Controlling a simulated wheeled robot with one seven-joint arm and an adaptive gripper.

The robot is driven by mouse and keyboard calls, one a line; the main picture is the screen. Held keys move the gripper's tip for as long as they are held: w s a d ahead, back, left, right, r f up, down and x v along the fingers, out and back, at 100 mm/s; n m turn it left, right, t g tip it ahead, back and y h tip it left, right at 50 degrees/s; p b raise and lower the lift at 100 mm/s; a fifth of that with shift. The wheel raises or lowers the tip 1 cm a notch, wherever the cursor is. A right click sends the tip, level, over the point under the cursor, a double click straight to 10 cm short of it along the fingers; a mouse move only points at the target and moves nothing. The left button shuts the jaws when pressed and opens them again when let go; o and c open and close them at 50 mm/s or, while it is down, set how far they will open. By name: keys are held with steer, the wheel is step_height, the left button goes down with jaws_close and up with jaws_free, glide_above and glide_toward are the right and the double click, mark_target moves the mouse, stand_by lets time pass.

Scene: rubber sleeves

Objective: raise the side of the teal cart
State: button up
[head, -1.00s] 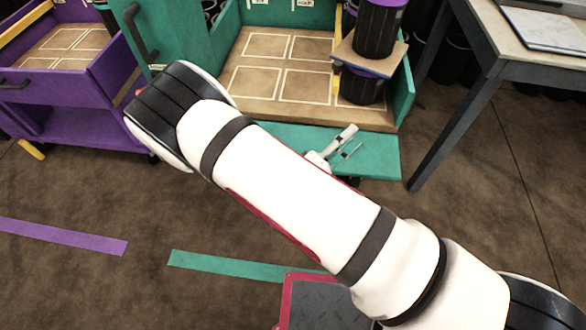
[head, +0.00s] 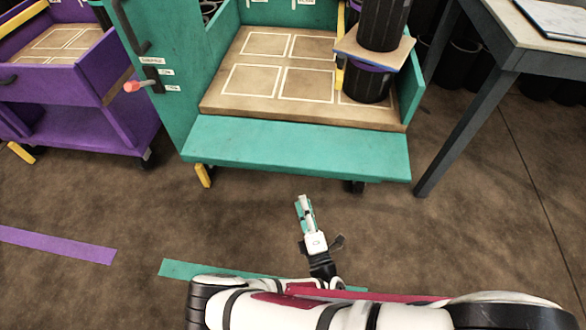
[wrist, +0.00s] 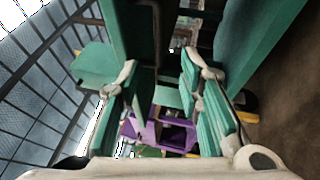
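The teal cart (head: 185,60) stands at the upper middle of the head view. Its teal side panel (head: 300,150) is folded down below the front edge of the wooden deck (head: 265,75). My gripper (head: 303,202) is in front of and below the panel in the picture, apart from it, pointing toward the cart. In the wrist view my gripper (wrist: 160,88) has its two teal-padded fingers spread, with nothing held between them. Large teal cart surfaces (wrist: 252,45) show beyond the fingers, at an angle; I cannot tell which parts they are.
Black bins (head: 382,22) with a board between them stand at the deck's right. A purple cart (head: 85,85) is at left, a grey-legged table (head: 480,115) at right. A red-tipped handle (head: 135,86) sticks out from the teal cart. The floor before the cart is clear.

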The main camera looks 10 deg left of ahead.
mark_target(293, 168)
steer(key=b+x, duration=0.4)
steer(key=x, duration=0.9)
steer(key=shift+d, duration=0.1)
steer(key=shift+s, duration=0.1)
jaws_close()
